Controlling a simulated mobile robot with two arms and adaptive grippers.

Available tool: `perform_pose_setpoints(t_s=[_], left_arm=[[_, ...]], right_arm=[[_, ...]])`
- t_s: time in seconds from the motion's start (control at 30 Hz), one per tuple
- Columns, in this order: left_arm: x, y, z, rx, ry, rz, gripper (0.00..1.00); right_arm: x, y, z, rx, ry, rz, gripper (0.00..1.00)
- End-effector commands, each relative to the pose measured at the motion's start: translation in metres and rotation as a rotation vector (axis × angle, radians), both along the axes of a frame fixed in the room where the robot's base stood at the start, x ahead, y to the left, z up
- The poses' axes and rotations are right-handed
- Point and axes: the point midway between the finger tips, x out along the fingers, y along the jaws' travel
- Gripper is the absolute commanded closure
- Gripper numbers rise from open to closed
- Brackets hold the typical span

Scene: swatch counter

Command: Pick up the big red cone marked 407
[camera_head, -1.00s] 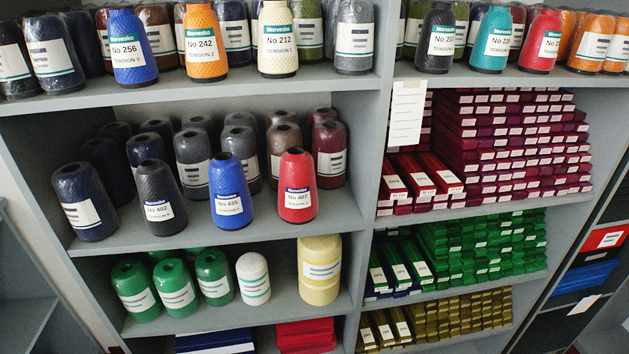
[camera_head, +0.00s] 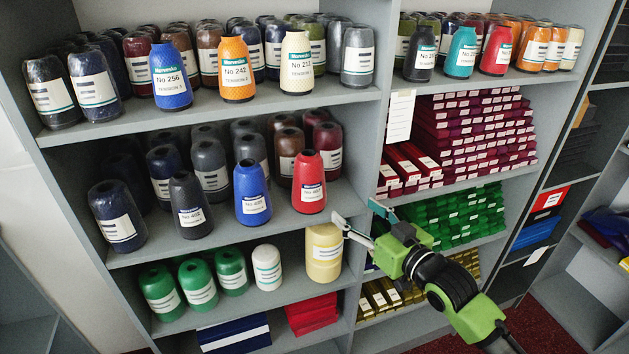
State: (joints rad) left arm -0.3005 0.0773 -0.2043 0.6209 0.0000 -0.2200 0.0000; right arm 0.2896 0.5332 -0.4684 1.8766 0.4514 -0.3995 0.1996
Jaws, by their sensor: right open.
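The red cone marked 407 (camera_head: 309,183) stands upright at the front of the middle left shelf, right of the blue cone marked 435 (camera_head: 252,195). Its white label faces me. My right gripper (camera_head: 357,214) comes in from the lower right, with its fingers spread and nothing between them. It is below and to the right of the red cone, apart from it in the picture, near the cream cone (camera_head: 324,254) on the shelf below. My left gripper is not in view.
A dark cone marked 402 (camera_head: 190,206) stands left of the blue one, with several wrapped cones behind. A grey upright divider (camera_head: 367,150) is right of the red cone. A white card (camera_head: 399,116) hangs beside the divider. Green boxes (camera_head: 462,214) lie behind my right arm.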

Motion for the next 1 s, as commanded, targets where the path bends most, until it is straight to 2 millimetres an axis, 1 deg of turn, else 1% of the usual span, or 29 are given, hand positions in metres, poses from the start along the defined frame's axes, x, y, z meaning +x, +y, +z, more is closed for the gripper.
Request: perform_pose_setpoints(t_s=[0.03,0.07,0.1,0.2,0.3,0.37,0.43,0.6,0.73,0.83,1.0], left_arm=[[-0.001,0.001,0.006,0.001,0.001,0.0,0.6],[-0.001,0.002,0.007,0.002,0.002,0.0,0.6],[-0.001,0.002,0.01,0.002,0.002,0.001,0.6],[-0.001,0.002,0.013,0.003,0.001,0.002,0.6],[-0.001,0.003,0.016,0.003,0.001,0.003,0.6],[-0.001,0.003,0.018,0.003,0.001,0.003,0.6],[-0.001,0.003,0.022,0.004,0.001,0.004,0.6],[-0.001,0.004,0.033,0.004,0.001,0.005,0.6],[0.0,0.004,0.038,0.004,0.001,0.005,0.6],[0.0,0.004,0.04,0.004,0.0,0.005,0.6],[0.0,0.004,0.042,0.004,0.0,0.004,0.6]], right_arm=[[-0.004,0.006,0.025,0.005,-0.025,0.021,0.39],[-0.007,0.01,0.034,0.009,-0.037,0.032,0.39],[-0.011,0.016,0.05,0.014,-0.055,0.049,0.39],[-0.022,0.027,0.078,0.025,-0.085,0.086,0.39],[-0.027,0.035,0.096,0.032,-0.105,0.109,0.39],[-0.025,0.039,0.099,0.034,-0.107,0.113,0.39],[-0.016,0.045,0.1,0.035,-0.108,0.114,0.39],[0.011,0.064,0.1,0.036,-0.107,0.113,0.39],[0.028,0.076,0.099,0.035,-0.106,0.112,0.39],[0.036,0.082,0.097,0.034,-0.107,0.113,0.39],[0.042,0.086,0.097,0.032,-0.107,0.112,0.39]])
